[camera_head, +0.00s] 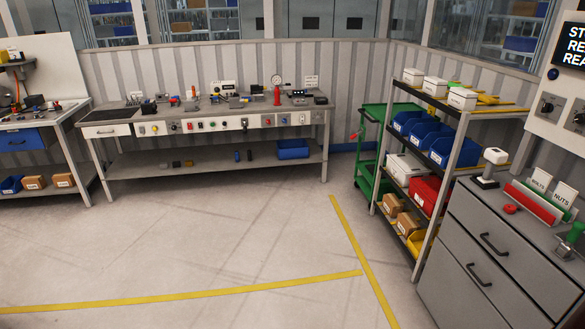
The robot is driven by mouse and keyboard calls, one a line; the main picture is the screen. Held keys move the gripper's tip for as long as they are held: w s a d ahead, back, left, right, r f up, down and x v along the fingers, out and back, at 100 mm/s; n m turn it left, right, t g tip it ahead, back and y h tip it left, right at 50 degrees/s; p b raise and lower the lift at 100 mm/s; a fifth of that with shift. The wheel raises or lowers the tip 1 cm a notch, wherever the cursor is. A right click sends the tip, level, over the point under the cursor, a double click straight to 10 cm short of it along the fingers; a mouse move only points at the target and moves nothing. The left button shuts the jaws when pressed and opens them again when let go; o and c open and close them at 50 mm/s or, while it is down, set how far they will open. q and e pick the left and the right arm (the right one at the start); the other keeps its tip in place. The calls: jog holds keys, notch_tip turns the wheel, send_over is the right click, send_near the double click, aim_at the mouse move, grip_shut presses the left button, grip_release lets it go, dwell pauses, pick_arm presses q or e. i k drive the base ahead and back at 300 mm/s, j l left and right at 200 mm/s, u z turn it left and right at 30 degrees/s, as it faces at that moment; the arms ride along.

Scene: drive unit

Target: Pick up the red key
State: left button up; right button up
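I cannot make out a clear key shape anywhere. A small red object (511,209) lies flat on top of the grey drawer cabinet (497,262) at the right; it is too small to tell if it is the red key. Another small red item (354,136) shows at the left edge of the green cart (366,175). Neither of my grippers is in view.
A workbench (205,125) stands along the back wall, with another bench (30,125) at the left. A shelf rack (447,185) with bins stands left of the drawer cabinet. The floor (190,240) ahead is clear, marked with yellow lines.

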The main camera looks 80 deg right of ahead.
aim_at(509, 208)
jog(key=z, duration=4.35)
